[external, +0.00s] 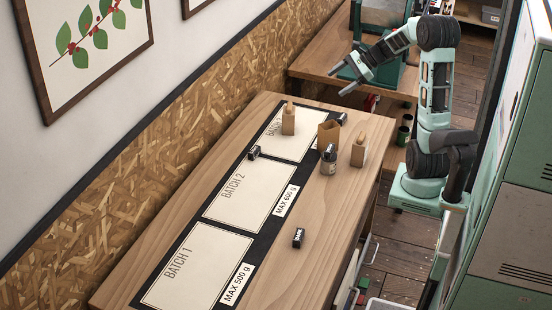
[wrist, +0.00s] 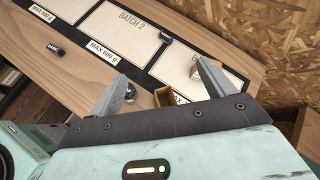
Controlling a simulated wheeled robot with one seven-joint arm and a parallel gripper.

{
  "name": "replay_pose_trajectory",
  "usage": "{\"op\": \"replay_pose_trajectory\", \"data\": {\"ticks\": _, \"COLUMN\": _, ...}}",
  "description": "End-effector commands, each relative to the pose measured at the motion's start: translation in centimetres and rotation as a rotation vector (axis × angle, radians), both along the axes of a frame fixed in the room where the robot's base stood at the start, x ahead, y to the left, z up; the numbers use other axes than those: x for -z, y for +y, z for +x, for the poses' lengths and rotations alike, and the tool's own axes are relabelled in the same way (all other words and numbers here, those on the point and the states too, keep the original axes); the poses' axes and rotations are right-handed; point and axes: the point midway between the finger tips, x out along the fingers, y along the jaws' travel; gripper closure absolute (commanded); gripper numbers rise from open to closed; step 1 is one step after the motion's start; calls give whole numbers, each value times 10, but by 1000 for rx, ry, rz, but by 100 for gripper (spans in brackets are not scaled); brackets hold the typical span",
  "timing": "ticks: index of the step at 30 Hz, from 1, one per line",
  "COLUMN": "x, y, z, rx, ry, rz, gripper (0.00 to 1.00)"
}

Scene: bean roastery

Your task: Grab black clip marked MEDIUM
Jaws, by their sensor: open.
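Several small black clips with white labels lie about the table; I cannot read which says MEDIUM. One clip (external: 297,237) lies on bare wood near the front edge, and it shows at the left in the wrist view (wrist: 55,48). Another clip (external: 254,152) lies by the border between BATCH 2 and the far sheet, also in the wrist view (wrist: 165,38). A third black clip-like piece (external: 342,118) is at the far end. A dark labelled piece (external: 330,152) sits at the jar's top. My gripper (external: 336,83) is open and empty, raised above the table's far end; its fingers show in the wrist view (wrist: 160,70).
A glass jar (external: 328,167), an open brown bag (external: 328,134) and two tan bags (external: 288,122) (external: 358,153) stand at the far end. The near wood around BATCH 1 (external: 195,270) is mostly clear. A chipboard wall (external: 130,170) borders the left; green cabinets (external: 510,200) stand right.

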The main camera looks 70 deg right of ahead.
Motion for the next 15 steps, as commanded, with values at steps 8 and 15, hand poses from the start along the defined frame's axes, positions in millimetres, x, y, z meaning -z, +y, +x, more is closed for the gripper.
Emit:
{"op": "replay_pose_trajectory", "data": {"ticks": 8, "x": -2, "y": -141, "z": -78, "rx": 516, "ry": -110, "rz": 223, "gripper": 18}}
{"op": "replay_pose_trajectory", "data": {"ticks": 15, "x": 10, "y": -206, "z": -146, "rx": 784, "ry": -205, "rz": 353, "gripper": 18}}
